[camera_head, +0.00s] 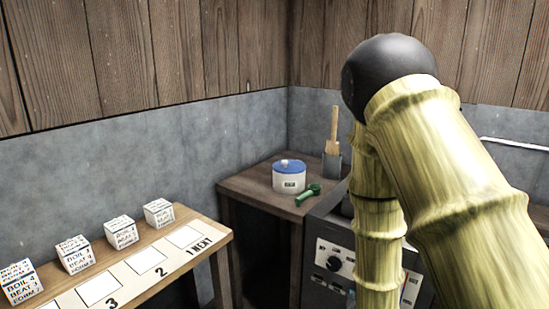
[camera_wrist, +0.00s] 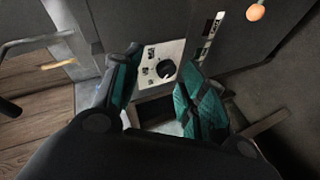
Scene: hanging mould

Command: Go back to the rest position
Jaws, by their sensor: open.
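My gripper (camera_wrist: 162,60) shows in the wrist view with its two teal-and-black fingers spread apart. Nothing is held between them. Beyond the fingers is a white control panel with a black knob (camera_wrist: 165,71); I cannot tell whether a finger touches it. In the head view my arm fills the right side and hides much of what is behind it; the gripper itself does not show there.
A grey machine (camera_head: 318,262) with a knob stands beside my arm. The corner table (camera_head: 247,184) holds a blue-lidded pot (camera_head: 289,178), a green scoop (camera_head: 308,194) and a grey holder (camera_head: 332,166). Several labelled cubes (camera_head: 122,232) stand on the numbered shelf (camera_head: 222,239). A rail (camera_wrist: 38,41) shows left.

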